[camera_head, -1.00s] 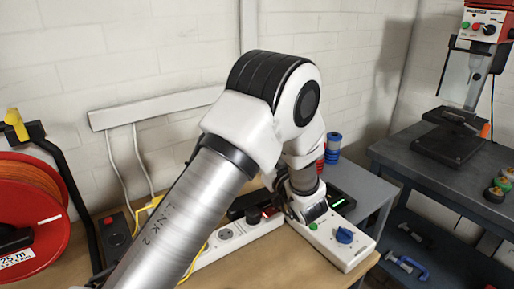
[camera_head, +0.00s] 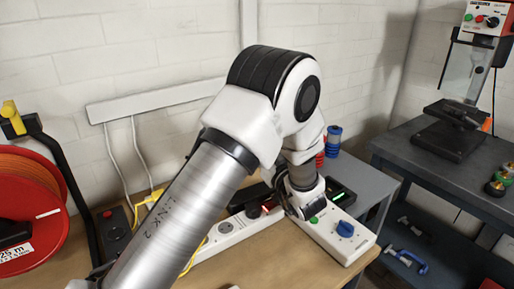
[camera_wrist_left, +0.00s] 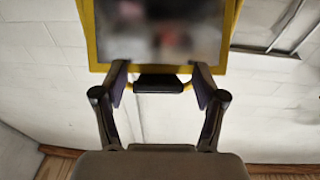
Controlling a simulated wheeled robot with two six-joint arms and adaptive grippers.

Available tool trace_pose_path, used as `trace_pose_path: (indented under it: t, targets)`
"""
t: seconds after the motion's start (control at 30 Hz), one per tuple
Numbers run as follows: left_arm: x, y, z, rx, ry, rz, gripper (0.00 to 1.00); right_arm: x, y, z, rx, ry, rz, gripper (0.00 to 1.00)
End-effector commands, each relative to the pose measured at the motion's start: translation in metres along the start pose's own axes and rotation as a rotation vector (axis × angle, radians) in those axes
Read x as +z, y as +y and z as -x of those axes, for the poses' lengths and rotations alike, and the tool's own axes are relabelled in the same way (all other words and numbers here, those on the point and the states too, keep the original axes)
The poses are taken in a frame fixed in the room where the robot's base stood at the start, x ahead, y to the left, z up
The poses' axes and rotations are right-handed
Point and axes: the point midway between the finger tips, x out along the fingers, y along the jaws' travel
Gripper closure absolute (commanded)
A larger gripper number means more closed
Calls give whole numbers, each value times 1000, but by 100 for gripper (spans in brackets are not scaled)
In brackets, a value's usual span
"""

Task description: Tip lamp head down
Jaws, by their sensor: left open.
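In the left wrist view a yellow-framed lamp head (camera_wrist_left: 163,68) with a dark, blurred pane fills the top of the picture. A black piece (camera_wrist_left: 160,84) shows at the middle of its lower edge. My left gripper (camera_wrist_left: 158,76) is open. Its two fingertips are at the lower edge of the frame, one on each side of the black piece; I cannot tell if they touch it. In the head view my arm comes in from the lower left, and the lamp head and the gripper's fingertips cannot be made out there. My right gripper is in neither view.
A power strip (camera_head: 224,233) and a white box with a blue knob (camera_head: 356,246) are on the wooden bench (camera_head: 262,262), close by my arm. A red cable reel (camera_head: 60,215) stands at the left. A drill press (camera_head: 447,140) stands on the dark table at the right. A white brick wall closes the back.

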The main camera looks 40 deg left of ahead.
Motion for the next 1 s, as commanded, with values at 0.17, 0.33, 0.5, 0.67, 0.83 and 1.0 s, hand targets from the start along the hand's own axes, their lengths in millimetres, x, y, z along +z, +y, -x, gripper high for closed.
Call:
trace_pose_path:
  t: [0.17, 0.33, 0.5, 0.67, 0.83, 1.0]
  targets:
    - [-1, 1, 14, 4, 3, -2, 29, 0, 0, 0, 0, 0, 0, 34]
    - [0, 1, 49, 4, 3, -3, 29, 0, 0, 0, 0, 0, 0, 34]
    - [1, 0, 71, 1, -1, -1, 29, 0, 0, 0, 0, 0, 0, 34]
    - [2, 0, 73, -2, -3, -1, 29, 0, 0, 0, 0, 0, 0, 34]
    - [2, 0, 73, -2, -3, -1, 29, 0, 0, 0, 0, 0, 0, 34]
    - [2, 0, 73, -2, -2, -1, 29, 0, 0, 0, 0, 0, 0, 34]
